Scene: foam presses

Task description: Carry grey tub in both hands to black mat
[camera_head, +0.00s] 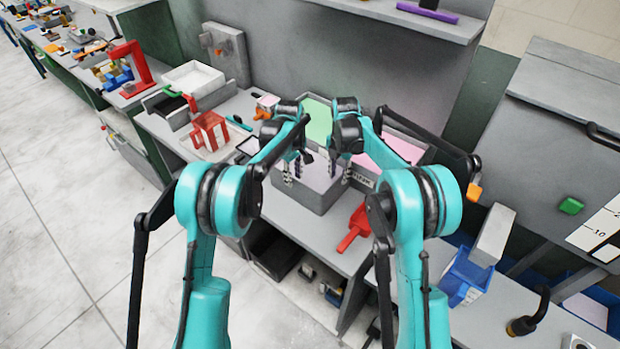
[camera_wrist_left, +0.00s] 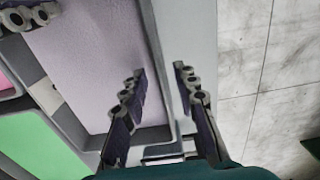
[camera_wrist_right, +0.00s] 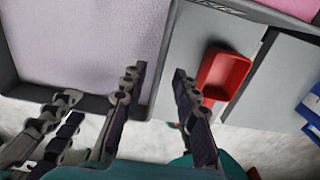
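The grey tub (camera_head: 312,199), with a pale lilac filling, stands on the grey bench between my arms. My left gripper (camera_head: 292,174) is at its left part and my right gripper (camera_head: 339,176) at its right part. In the left wrist view, the fingers (camera_wrist_left: 163,98) are apart on either side of the tub's wall (camera_wrist_left: 150,45). In the right wrist view, the fingers (camera_wrist_right: 157,85) are also apart, with the tub's wall (camera_wrist_right: 166,48) between them. Whether any finger touches the wall cannot be told. I cannot make out the black mat.
A tub with green filling (camera_head: 317,117) and one with pink filling (camera_head: 390,150) stand behind. A red scoop (camera_head: 356,226) lies to the right of the tub. A red frame (camera_head: 207,131) and a white box (camera_head: 193,78) stand to the left. A blue bin (camera_head: 466,275) is at right.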

